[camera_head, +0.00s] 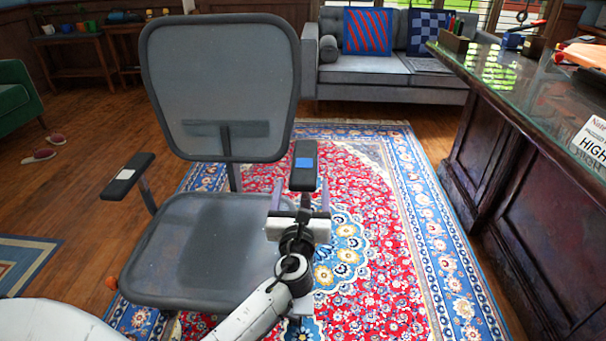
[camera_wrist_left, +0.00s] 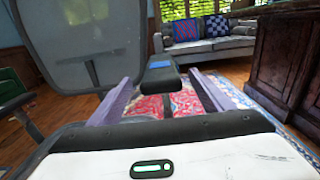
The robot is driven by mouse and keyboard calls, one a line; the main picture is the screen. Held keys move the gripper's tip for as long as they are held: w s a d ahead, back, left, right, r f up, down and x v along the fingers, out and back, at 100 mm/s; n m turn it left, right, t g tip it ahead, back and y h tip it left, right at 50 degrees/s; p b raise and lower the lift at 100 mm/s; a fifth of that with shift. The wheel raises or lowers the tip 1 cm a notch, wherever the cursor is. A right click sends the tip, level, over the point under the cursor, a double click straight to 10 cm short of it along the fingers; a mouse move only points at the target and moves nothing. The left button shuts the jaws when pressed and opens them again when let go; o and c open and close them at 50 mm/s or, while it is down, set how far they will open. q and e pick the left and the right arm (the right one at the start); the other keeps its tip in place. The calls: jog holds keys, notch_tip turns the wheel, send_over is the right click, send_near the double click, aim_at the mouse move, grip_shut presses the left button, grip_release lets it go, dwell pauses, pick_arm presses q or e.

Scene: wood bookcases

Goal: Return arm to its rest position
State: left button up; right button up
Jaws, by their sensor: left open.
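My left gripper (camera_head: 301,194) is open, its two purple fingers apart and pointing away from me. In the left wrist view the fingers (camera_wrist_left: 165,92) stand on either side of the chair's right armrest (camera_wrist_left: 160,72), which lies beyond them with a gap between. In the head view that dark armrest (camera_head: 304,165) with a blue patch shows just past the fingertips. The gripper holds nothing. My left arm reaches forward from the bottom, over the right side of the chair seat. My right gripper is not in view.
A grey office chair (camera_head: 215,90) stands close in front. A dark wooden desk (camera_head: 530,165) with a glass top is at the right. A grey sofa (camera_head: 385,79) is at the back. The patterned rug (camera_head: 400,240) between chair and desk is clear.

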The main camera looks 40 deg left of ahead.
pick_arm(q)
jog(key=shift+s+d, duration=0.3)
jog(key=shift+s, duration=0.2)
